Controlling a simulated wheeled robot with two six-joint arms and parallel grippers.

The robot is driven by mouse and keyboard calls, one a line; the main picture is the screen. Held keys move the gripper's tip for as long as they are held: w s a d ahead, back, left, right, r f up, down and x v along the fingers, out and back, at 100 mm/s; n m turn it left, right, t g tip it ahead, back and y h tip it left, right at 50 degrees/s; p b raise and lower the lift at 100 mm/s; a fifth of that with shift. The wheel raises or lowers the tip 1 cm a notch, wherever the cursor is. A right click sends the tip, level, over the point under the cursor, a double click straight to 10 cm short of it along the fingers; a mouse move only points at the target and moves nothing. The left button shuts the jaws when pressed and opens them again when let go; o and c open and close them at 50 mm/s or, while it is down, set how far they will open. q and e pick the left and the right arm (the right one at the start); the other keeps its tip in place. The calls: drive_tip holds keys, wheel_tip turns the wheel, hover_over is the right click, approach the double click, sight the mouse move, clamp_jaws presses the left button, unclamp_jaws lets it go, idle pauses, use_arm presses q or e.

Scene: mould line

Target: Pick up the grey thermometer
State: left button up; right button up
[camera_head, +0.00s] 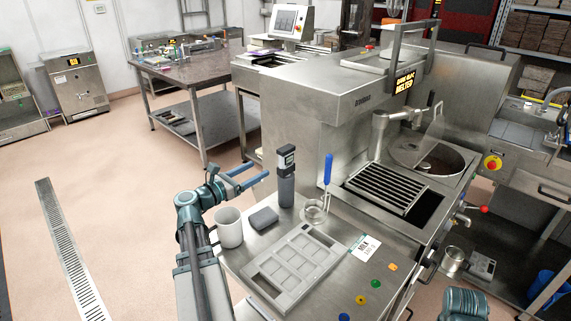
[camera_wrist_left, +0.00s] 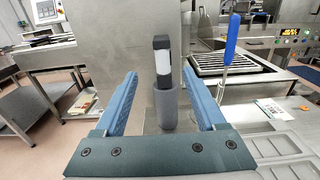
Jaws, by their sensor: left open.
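The grey thermometer (camera_head: 287,165) has a dark top and a pale display band. It stands upright in a grey cylindrical holder (camera_head: 286,192) on the steel worktop. My left gripper (camera_head: 259,171) is open and empty, to the left of the thermometer with its fingers pointing at it. In the left wrist view the thermometer (camera_wrist_left: 163,65) shows between the two blue fingers, beyond their tips and apart from them. Its lower part is hidden in the holder (camera_wrist_left: 166,108).
A white mug (camera_head: 229,228) and a dark grey block (camera_head: 264,218) stand near my left arm. Right of the thermometer is a glass cup (camera_head: 314,212) with a blue-handled tool (camera_head: 328,168). A grey mould tray (camera_head: 292,265) lies in front. A steel machine (camera_head: 300,125) rises behind.

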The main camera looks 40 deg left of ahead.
sight(286, 155)
use_arm(q)
drive_tip(key=w, duration=0.7)
drive_tip(key=shift+w+d, duration=0.3)
drive_tip(key=shift+d, duration=0.05)
drive_tip(key=shift+w+d+f, duration=0.1)
drive_tip(key=shift+w+d, duration=0.15)
drive_tip(key=shift+w, duration=1.3)
drive_tip(key=shift+w+d+f, duration=0.1)
drive_tip(key=shift+w+d, duration=0.1)
drive_tip(key=shift+w, duration=1.3)
drive_tip(key=shift+r, duration=0.1)
clamp_jaws()
